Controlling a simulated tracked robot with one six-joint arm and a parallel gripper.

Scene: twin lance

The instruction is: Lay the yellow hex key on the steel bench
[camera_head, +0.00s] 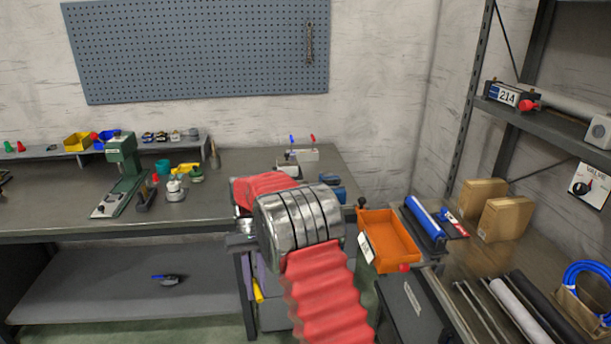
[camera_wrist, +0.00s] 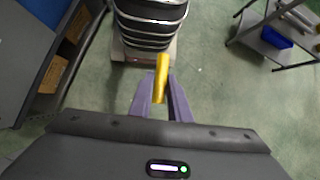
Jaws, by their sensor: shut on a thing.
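My gripper (camera_wrist: 162,88) has purple fingers shut on the yellow hex key (camera_wrist: 161,76), which sticks out past the fingertips in the wrist view. In the head view a small part of the yellow hex key (camera_head: 258,291) shows below and left of my arm, lower than the bench top. Most of the gripper is hidden there by my arm. The steel bench (camera_head: 60,207) is the long grey bench along the back wall at the left. The held key is apart from its top, and green floor lies under it in the wrist view.
On the bench stand a green press (camera_head: 124,165), a teal cup (camera_head: 162,166) and several small items. Its front left is bare. To the right, an orange bin (camera_head: 388,240) and a blue roll (camera_head: 424,217) are on another worktop. A lower shelf (camera_head: 90,285) holds a blue-handled tool (camera_head: 167,279).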

